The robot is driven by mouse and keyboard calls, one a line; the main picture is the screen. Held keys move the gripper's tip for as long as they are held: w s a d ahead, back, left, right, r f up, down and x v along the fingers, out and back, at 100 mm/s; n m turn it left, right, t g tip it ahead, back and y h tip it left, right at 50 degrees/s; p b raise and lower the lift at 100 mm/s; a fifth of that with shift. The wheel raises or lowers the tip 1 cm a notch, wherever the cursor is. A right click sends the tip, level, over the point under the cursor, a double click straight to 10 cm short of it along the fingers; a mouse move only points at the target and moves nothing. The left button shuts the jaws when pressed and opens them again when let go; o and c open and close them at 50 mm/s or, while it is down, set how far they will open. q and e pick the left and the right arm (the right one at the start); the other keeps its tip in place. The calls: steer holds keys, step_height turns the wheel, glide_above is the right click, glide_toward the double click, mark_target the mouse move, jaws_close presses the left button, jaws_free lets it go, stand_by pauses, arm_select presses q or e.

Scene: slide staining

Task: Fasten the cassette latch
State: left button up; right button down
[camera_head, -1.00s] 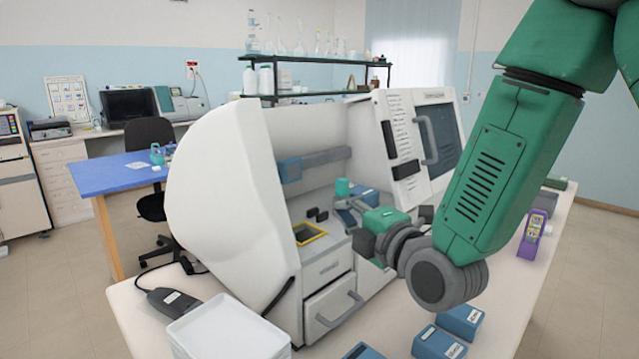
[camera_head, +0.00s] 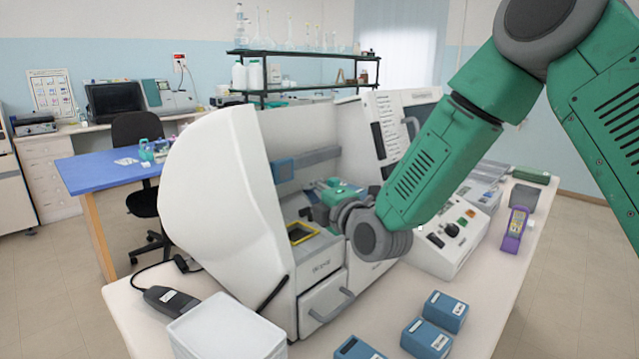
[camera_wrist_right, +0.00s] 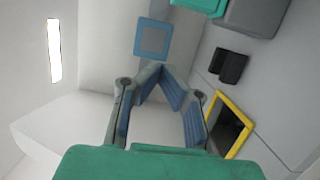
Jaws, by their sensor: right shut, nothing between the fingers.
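My right gripper (camera_head: 318,197) reaches inside the open white machine (camera_head: 215,190). In the right wrist view its blue-padded fingers (camera_wrist_right: 158,75) meet at the tips with nothing held. A blue square block (camera_wrist_right: 151,38) shows just beyond the fingertips; it also shows in the head view on the back rail (camera_head: 284,170). Two small black pieces (camera_wrist_right: 231,66) and a yellow-framed opening (camera_wrist_right: 231,125) lie to the right of the fingers. The yellow frame (camera_head: 302,232) is also in the head view. I cannot tell which part is the cassette latch. My left gripper is not in view.
A drawer with a handle (camera_head: 325,304) is at the machine's front. Blue boxes (camera_head: 427,338) and a white tray stack (camera_head: 228,330) stand on the near table. A control box (camera_head: 450,240) and a purple device (camera_head: 515,230) are to the right.

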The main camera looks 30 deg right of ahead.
mark_target(336, 185)
steer(key=d, duration=0.6)
steer(key=shift+w+f, duration=0.2)
steer(key=shift+f, duration=0.05)
steer(key=shift+d+f, duration=0.1)
steer(key=shift+d, duration=0.2)
steer(key=shift+w+a+r, duration=0.1)
steer(key=shift+w+a, duration=0.1)
steer(key=shift+a, duration=0.2)
steer(key=shift+w+a+r, duration=0.1)
steer(key=shift+w+a, duration=0.05)
steer(key=shift+a, duration=0.25)
steer(key=shift+w+r, duration=0.1)
steer(key=shift+r, duration=0.1)
steer(key=shift+d+f, duration=0.2)
steer(key=shift+d, duration=0.85)
steer(key=shift+s+d+f, duration=0.1)
steer(key=shift+s, duration=0.55)
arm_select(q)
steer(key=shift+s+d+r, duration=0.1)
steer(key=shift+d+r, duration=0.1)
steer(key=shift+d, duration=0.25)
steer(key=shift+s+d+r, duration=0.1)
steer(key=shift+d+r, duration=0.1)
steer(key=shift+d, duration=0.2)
arm_select(e)
steer(key=s, duration=1)
steer(key=shift+s+d, duration=0.2)
steer(key=shift+s, duration=0.15)
